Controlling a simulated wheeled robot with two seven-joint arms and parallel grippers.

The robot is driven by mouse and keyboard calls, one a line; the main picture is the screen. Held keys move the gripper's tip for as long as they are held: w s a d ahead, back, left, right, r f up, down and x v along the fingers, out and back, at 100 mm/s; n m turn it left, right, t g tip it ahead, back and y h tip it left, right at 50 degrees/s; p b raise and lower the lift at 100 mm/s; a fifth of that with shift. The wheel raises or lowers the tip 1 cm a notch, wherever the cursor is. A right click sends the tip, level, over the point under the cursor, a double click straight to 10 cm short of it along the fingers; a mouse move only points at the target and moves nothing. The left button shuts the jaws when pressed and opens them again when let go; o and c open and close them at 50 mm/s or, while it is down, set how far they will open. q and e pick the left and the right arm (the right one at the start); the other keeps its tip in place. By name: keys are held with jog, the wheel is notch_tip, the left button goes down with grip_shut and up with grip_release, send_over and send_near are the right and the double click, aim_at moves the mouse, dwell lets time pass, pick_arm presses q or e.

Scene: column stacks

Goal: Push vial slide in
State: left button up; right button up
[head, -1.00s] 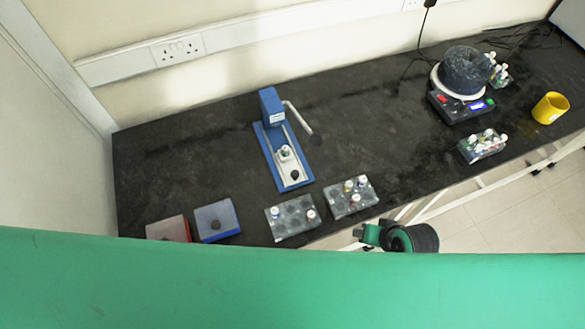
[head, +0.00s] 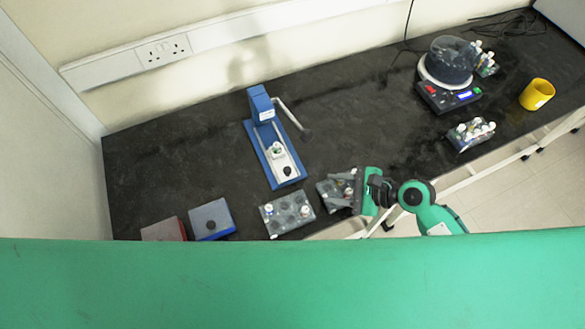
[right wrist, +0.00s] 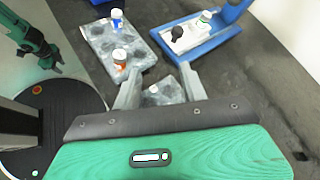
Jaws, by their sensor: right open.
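The blue press (head: 262,108) stands on the dark bench with a lever at its right. Its white slide (head: 280,160) lies on the blue base, in front of the column, with a black knob (head: 287,170) near the front end. A vial (head: 277,148) stands upright in the slide; it also shows in the right wrist view (right wrist: 205,17). My right gripper (head: 337,190) is open over the right vial rack (head: 327,195), apart from the press, to its front right. In the right wrist view, a green arm with a dark gripper (right wrist: 50,55), seemingly my left, hangs at upper left; its jaws are unclear.
The left vial rack (head: 287,221) stands near the front edge. A blue box (head: 211,213) and a red box (head: 164,229) lie at left. A round device (head: 450,75), another rack (head: 470,140) and a yellow cup (head: 537,94) stand at right.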

aim_at(288, 169)
jog(key=m, duration=0.1)
jog(key=w+m, duration=0.1)
jog(key=m, duration=0.1)
jog(key=w+r+m+y, duration=0.1)
jog(key=shift+w+d+r, duration=0.1)
jog(key=shift+w+d, duration=0.05)
jog(key=shift+d, duration=0.25)
jog(key=shift+w+a+m, duration=0.1)
jog(key=shift+w+m, duration=0.15)
jog(key=shift+m, duration=0.35)
jog(key=shift+t, duration=0.4)
jog(key=p+x, duration=0.2)
jog(key=x, duration=1.1)
jog(key=shift+a, duration=0.3)
grip_shut()
